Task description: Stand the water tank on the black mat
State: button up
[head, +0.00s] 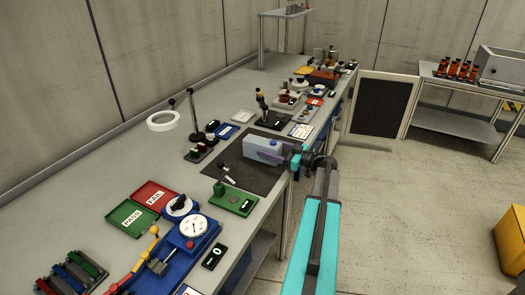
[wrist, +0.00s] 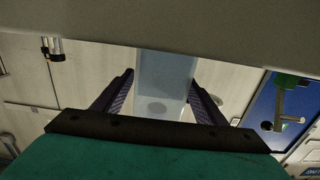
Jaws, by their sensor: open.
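The water tank (head: 262,147), a pale blue-grey box with a dark spot on its side, is over the right part of the black mat (head: 232,174). My gripper (head: 273,156) reaches in from the right at the tank's lower part. In the wrist view the tank (wrist: 165,80) lies between the two purple fingers of my gripper (wrist: 164,82).
A green block fixture (head: 232,200) is at the mat's front edge. A dark upright stand (head: 263,108) is behind the tank. A ring lamp (head: 163,121) stands to the left. The mat's left part is mostly clear, with small items on it.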

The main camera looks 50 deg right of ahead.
aim_at(280, 151)
jog(key=b+v, duration=0.1)
jog(key=v, duration=0.7)
jog(key=shift+s+b, duration=0.3)
jog(key=shift+b, duration=0.05)
jog(key=shift+d, duration=0.1)
dwell(0.4)
